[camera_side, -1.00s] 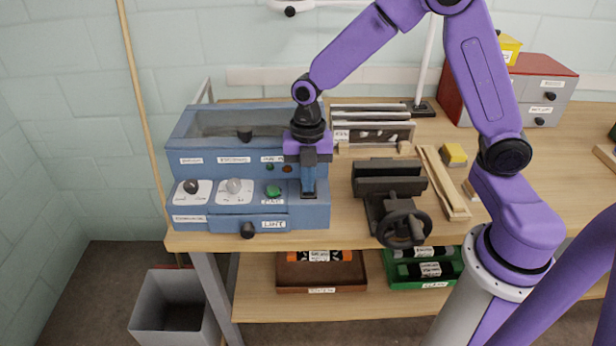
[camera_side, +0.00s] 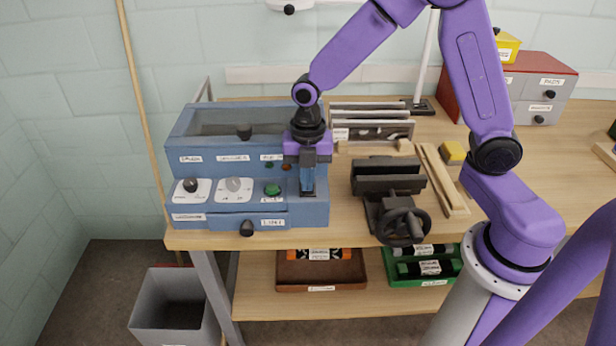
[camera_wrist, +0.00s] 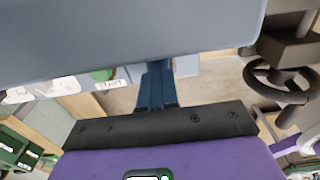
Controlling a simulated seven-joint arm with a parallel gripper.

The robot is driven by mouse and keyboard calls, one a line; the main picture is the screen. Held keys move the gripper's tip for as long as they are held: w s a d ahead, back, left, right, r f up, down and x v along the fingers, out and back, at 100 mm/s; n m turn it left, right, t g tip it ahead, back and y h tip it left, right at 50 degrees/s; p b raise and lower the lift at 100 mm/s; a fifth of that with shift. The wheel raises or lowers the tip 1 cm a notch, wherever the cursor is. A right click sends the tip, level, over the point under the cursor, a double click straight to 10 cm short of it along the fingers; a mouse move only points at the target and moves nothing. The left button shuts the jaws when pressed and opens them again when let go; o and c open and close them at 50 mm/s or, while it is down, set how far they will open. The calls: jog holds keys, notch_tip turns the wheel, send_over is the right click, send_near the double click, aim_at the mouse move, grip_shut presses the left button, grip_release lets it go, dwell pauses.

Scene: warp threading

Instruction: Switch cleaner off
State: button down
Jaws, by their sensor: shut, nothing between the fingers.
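The cleaner (camera_side: 247,223) is a blue box with a clear-topped lid at the left end of the bench. Its sloped front panel carries a dark knob (camera_side: 190,186), a grey knob (camera_side: 234,185) and a green START button (camera_side: 272,190). The START button also shows in the wrist view (camera_wrist: 101,75). Two small lamps sit above the panel. My gripper (camera_side: 308,192) is shut and empty, pointing down at the panel's right end, right of the START button. It hides that part of the panel. Its fingers show in the wrist view (camera_wrist: 156,88); contact cannot be told.
A black vise with a handwheel (camera_side: 402,222) stands close right of the cleaner. Behind it is a rack of slats (camera_side: 372,125). Wooden bars (camera_side: 443,180) and a yellow block (camera_side: 453,152) lie further right. A grey bin (camera_side: 172,305) stands on the floor.

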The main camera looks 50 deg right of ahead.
jog(key=shift+w+d+f, duration=0.2)
jog(key=shift+d+f, duration=0.2)
jog(key=shift+d, duration=0.05)
jog(key=shift+w+r, duration=0.1)
notch_tip(320, 180, up, 15)
jog(key=shift+a, duration=0.25)
jog(key=shift+f, duration=0.2)
jog(key=s+d+f+m, duration=0.1)
jog(key=s+m, duration=0.3)
jog(key=s, duration=0.4)
jog(key=s+d+f+m, duration=0.1)
jog(key=s+f+m, duration=0.1)
jog(key=s+m, duration=0.3)
jog(key=s+d+f+m, duration=0.2)
jog(key=s+m, duration=0.3)
jog(key=s, duration=0.5)
jog(key=shift+s+f, duration=0.2)
jog(key=shift+s, duration=0.15)
